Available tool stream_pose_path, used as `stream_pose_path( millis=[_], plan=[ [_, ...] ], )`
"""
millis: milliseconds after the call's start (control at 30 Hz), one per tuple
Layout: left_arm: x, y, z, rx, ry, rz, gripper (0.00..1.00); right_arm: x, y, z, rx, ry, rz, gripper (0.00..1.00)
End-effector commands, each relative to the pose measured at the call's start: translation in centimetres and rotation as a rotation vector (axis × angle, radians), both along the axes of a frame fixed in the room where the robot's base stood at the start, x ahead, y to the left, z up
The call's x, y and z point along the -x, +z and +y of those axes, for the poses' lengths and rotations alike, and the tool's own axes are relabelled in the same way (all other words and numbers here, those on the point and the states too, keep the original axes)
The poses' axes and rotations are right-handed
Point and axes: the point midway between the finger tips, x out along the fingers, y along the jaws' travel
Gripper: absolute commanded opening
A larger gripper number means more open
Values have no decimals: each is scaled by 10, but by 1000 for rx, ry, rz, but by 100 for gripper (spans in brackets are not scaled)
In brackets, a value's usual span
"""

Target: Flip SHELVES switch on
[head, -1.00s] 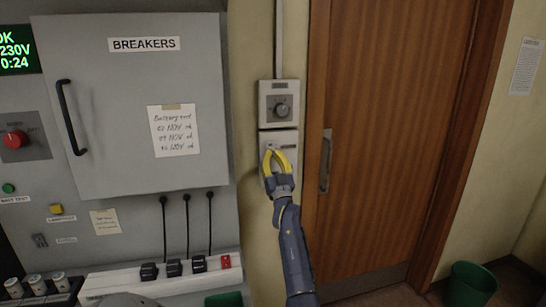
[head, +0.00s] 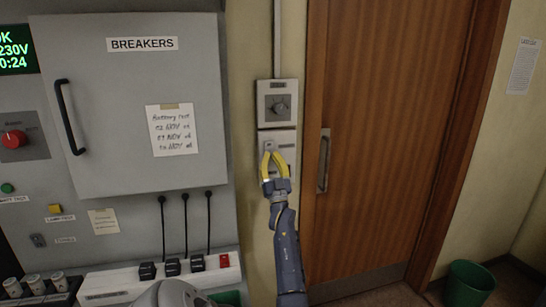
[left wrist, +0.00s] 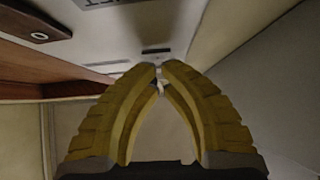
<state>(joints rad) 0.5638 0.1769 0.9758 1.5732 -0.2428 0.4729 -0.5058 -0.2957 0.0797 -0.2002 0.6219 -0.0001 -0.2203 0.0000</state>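A pale wall plate (head: 286,141) with a small dark label sits below the rotary knob plate, left of the wooden door. Its lettering is too small to read, so I cannot confirm that it is the SHELVES switch. My left gripper (head: 273,154) is in front of this plate, with yellow fingers pointing up at it. In the left wrist view the fingertips (left wrist: 159,66) come together just below a dark label, with a small pale bit between the fingers. I cannot tell whether they touch the switch, whose lever is not clearly seen. My right gripper is not in view.
The rotary knob plate (head: 278,103) is directly above. The door handle (head: 324,161) stands close on the right. The breaker cabinet (head: 130,105) is on the left, with black plugs in a white strip below. A green bin (head: 471,284) stands on the floor at right.

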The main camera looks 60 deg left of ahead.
Motion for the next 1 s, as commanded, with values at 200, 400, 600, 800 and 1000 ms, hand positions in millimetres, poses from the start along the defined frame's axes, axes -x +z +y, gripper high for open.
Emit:
stream_pose_path(
  millis=[200,400,600,800,1000],
  plan=[
    [1,-5,-40,0,-14,-2,0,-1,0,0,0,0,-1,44],
    [8,-38,-61,3,-12,2,0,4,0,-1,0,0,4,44],
    [14,-62,-79,1,-13,1,0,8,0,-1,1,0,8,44],
    [17,-77,-90,0,-11,0,0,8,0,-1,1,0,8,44],
    [19,-82,-95,0,-11,0,0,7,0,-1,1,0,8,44]
  ],
)
